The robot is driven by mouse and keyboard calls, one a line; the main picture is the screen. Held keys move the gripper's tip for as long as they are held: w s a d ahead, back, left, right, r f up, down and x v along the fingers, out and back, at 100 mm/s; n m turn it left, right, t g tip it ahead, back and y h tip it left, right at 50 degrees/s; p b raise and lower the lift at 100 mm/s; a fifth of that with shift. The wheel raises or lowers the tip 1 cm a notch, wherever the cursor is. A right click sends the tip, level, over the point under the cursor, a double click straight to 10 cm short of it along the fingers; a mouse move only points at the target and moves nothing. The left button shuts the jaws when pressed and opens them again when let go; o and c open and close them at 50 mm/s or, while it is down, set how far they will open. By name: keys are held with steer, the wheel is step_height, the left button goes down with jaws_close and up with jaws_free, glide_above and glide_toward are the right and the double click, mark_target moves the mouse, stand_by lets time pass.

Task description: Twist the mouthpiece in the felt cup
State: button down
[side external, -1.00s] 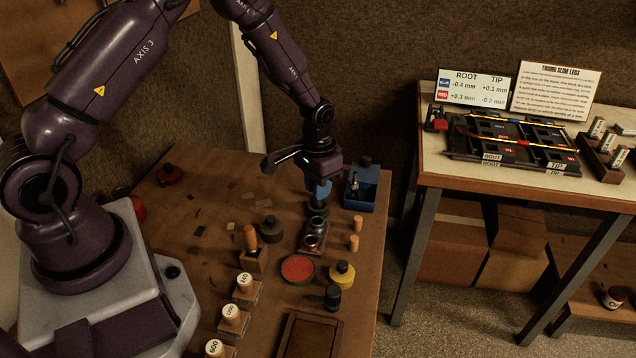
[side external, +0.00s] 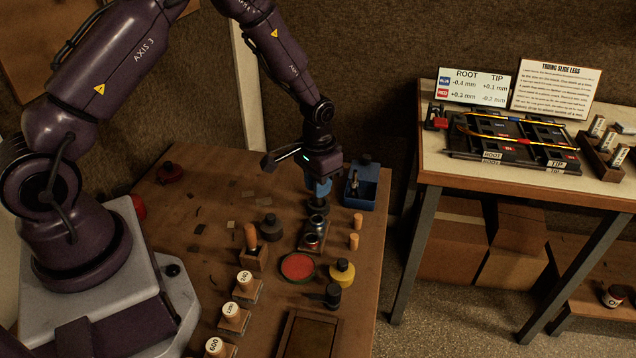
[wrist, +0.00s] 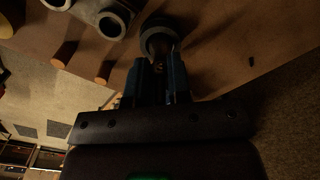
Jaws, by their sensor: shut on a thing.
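My gripper (side external: 319,193) points down at the far part of the bench, its blue fingers over a dark round cup (side external: 317,208). In the wrist view the fingers (wrist: 163,67) are close together at the near edge of this cup, which shows as a grey-green ring (wrist: 146,42). The fingers are shut on a small brassy piece (wrist: 159,67), which I take to be the mouthpiece. Most of it is hidden by the fingers and the cup, so I cannot tell how deep it sits.
A block with two round metal sockets (side external: 311,241) stands close in front of the cup. A red-topped round tin (side external: 297,267) and a yellow pot (side external: 342,272) are nearer.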

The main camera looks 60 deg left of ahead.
steer(key=shift+f, duration=0.15)
steer(key=m, duration=0.4)
stand_by(0.4)
steer(key=m, duration=0.4)
steer(key=n, duration=0.3)
steer(key=shift+n, duration=0.4)
